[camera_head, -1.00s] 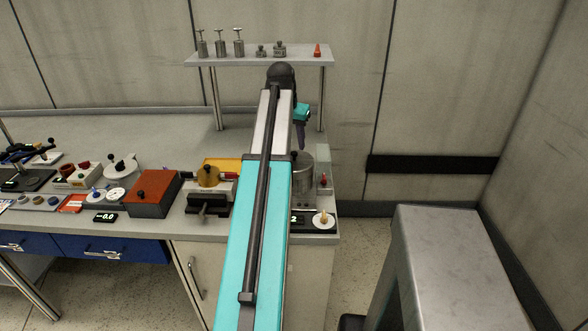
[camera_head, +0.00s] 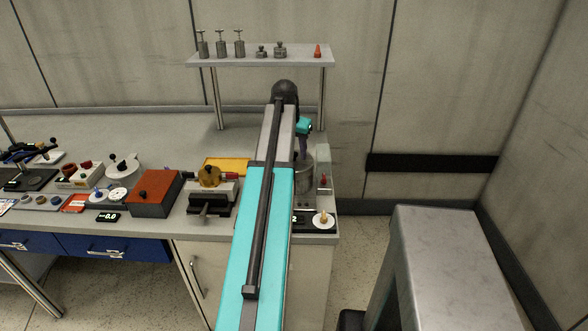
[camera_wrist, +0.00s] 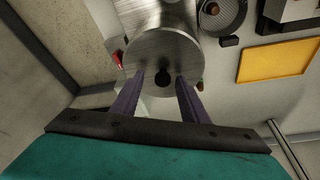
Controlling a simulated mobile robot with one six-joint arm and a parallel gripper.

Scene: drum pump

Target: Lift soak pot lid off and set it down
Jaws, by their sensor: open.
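The soak pot (camera_head: 308,178) is a grey metal cylinder at the right end of the bench, partly hidden behind my arm in the head view. Its round metal lid (camera_wrist: 165,48) shows in the wrist view, on the pot, with a small black knob (camera_wrist: 162,79) on it. My gripper (camera_wrist: 160,77) is open, its two purple fingers on either side of the knob, with a visible gap on each side. In the head view my gripper (camera_head: 303,153) is just above the pot; the knob is hidden there.
A scale with a white disc (camera_head: 323,219) stands in front of the pot. Left of my arm are a yellow tray (camera_head: 226,165), a brass-topped device (camera_head: 209,178) and a red-brown box (camera_head: 155,193). A shelf (camera_head: 262,60) with weights stands behind. The rear bench is clear.

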